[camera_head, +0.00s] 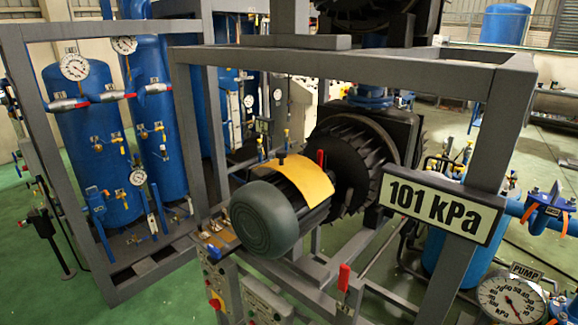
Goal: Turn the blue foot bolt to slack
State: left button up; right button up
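A motor with a grey-green end cap (263,218) and a yellow cover (305,182) sits on a grey steel frame. A small blue part (214,251) shows at the motor's left foot, by a brass-coloured plate (222,237). It may be the blue foot bolt, but it is too small to tell, and its tightness cannot be read. The far side of the motor's base is hidden. Neither of my grippers is in view.
A red-handled part (343,278) stands at the front rail. A "101 kPa" sign (437,207) and pump gauge (510,302) are at the right. Blue tanks (88,140) stand left; green floor (160,300) is open at lower left.

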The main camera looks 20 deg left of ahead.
aim_at(216, 253)
jog(key=k+l+u, duration=0.1)
jog(key=u, duration=1.25)
